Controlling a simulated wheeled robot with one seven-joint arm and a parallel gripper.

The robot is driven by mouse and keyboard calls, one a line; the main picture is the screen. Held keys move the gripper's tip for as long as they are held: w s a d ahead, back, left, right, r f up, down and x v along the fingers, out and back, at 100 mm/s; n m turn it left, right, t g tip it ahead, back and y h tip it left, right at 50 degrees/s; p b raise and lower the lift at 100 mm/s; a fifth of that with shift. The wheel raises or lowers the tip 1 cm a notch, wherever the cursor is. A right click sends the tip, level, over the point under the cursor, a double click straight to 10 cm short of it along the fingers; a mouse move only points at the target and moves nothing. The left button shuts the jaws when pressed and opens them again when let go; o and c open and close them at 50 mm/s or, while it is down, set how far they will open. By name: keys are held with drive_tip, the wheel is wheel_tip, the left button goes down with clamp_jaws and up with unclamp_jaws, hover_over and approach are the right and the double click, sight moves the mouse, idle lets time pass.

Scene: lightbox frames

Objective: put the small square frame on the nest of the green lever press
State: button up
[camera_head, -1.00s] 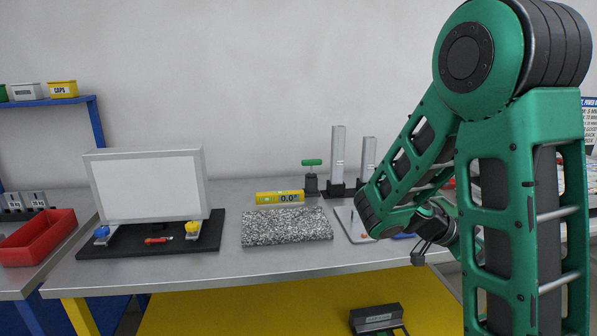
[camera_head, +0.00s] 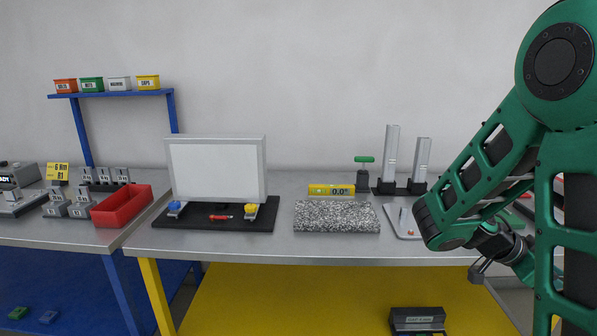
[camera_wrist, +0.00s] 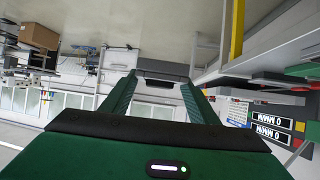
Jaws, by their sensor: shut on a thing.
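My gripper (camera_head: 479,272) is low at the right in the head view, in front of the table's front edge and apart from the table. In the wrist view its two green fingers (camera_wrist: 158,82) are shut on a small grey piece, which I take for the small square frame (camera_wrist: 158,72); it shows nearly edge-on. I cannot make out a lever press for certain. A dark post with a green handle (camera_head: 365,160) stands at the back of the table. A green thing (camera_head: 523,208) is partly hidden behind my arm.
A white lightbox panel (camera_head: 217,168) stands on a black base. A speckled grey slab (camera_head: 337,216), a yellow level (camera_head: 331,190) and two upright grey posts (camera_head: 391,155) are on the table. A red tray (camera_head: 121,205) is at the left. The front strip is clear.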

drive_tip(key=shift+w+f+n+t, duration=0.2)
drive_tip(key=shift+w+n+t, duration=0.1)
drive_tip(key=shift+w, duration=0.25)
drive_tip(key=w+a+f+n+t+y, duration=0.1)
drive_tip(key=w+a+f+n+t, duration=0.3)
drive_tip(key=w, duration=0.5)
drive_tip(key=w+a+f+n+t+y, duration=0.1)
drive_tip(key=w+a+n+t, duration=0.45)
drive_tip(key=w, duration=0.25)
drive_tip(key=w+a+f+n+t+y, duration=0.1)
drive_tip(key=w+a+n+t+y, duration=0.1)
drive_tip(key=w+a, duration=0.3)
drive_tip(key=w+a+f+n+t+y, duration=0.1)
drive_tip(key=w+a+n+y, duration=0.3)
drive_tip(key=a, duration=1)
drive_tip(key=shift+w+n+t, duration=0.75)
drive_tip(key=shift+w+t, duration=0.1)
drive_tip(key=shift+w, duration=0.3)
